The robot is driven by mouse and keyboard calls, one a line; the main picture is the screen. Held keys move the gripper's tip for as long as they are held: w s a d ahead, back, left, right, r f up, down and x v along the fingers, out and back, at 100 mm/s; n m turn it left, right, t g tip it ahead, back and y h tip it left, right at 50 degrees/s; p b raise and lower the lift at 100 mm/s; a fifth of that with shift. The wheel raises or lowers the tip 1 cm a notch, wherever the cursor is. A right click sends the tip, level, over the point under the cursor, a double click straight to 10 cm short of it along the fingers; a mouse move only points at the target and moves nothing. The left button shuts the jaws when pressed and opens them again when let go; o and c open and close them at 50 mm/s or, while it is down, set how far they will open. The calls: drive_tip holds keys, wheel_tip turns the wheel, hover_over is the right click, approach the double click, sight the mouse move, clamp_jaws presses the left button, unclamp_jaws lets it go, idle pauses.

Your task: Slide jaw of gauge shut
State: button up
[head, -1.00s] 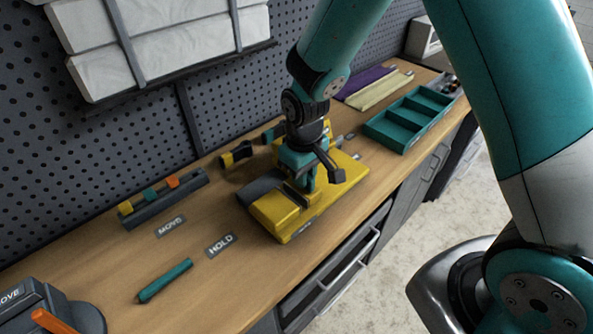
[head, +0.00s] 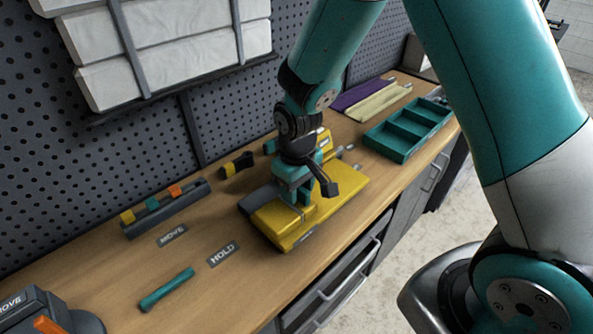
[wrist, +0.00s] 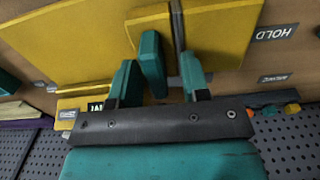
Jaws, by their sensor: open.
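The yellow gauge (head: 341,191) lies on the bench, with a raised yellow block (head: 277,221) at its near-left end and a dark grey piece (head: 258,199) beside it. My gripper (head: 297,193) points down over the gauge, low against it. In the wrist view my gripper (wrist: 160,78) is open, with its teal fingers either side of a teal upright tab (wrist: 152,62). The tab is closer to the left finger; I cannot tell whether they touch. A gap shows between the yellow parts.
A teal rod (head: 167,290) lies at the front left, near the MOVE (head: 172,236) and HOLD (head: 223,253) labels. A grey rack with coloured clips (head: 165,210) stands behind. A teal tray (head: 406,132) is at the right. Pegboard closes off the back.

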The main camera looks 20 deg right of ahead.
wheel_tip(320, 180, up, 17)
drive_tip(key=b, duration=0.2)
drive_tip(key=shift+r, duration=0.1)
idle(0.4)
drive_tip(key=s+a+r+n+y, duration=0.1)
drive_tip(key=s+a+y, duration=0.1)
drive_tip(key=s, duration=0.7)
drive_tip(key=s+a+r+n+y, duration=0.1)
drive_tip(key=s+a+n+y, duration=0.1)
drive_tip(key=s, duration=0.8)
drive_tip(key=shift+a, duration=0.5)
drive_tip(key=shift+s, duration=0.1)
